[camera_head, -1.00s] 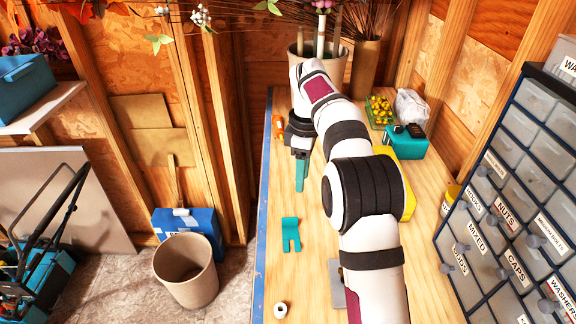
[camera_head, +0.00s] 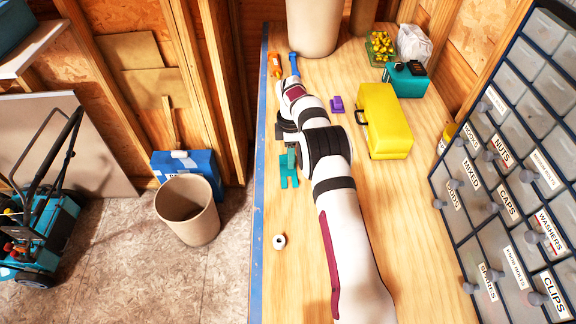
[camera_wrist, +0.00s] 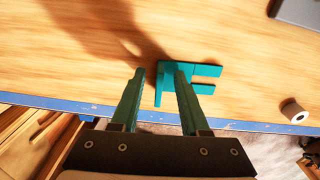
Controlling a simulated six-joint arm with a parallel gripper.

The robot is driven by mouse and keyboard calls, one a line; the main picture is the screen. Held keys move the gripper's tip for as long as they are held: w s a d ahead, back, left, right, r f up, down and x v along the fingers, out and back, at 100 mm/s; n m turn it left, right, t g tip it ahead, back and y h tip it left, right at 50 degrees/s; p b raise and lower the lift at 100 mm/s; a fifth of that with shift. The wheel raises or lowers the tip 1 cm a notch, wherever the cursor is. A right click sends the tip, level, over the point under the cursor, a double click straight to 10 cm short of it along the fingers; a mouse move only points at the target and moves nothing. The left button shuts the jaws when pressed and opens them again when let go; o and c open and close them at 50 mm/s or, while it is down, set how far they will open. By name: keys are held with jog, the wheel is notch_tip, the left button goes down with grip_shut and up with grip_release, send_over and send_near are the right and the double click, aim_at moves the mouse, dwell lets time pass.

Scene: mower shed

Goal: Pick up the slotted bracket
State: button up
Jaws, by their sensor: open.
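The slotted bracket is a flat teal piece with a slot, lying on the wooden bench. It shows in the head view (camera_head: 289,178), partly hidden by my arm, and in the wrist view (camera_wrist: 203,71). My gripper (camera_wrist: 160,72) is open and above the bench, its two green fingers pointing at the bracket. In the wrist view the bracket's left part shows between the fingers, and the right finger overlaps its middle. I cannot tell the height left between fingertips and bracket. In the head view my gripper (camera_head: 291,157) is at the bracket's far side.
A white roll (camera_head: 279,241) lies nearer on the bench (camera_head: 275,290). Beyond are a yellow case (camera_head: 385,122), a purple piece (camera_head: 337,104), and orange and blue items. Drawers (camera_head: 505,165) stand at right. The bench's blue edge (camera_head: 258,200) is close left of the bracket.

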jog(key=shift+f, duration=0.1)
grip_shut()
dwell(1.3)
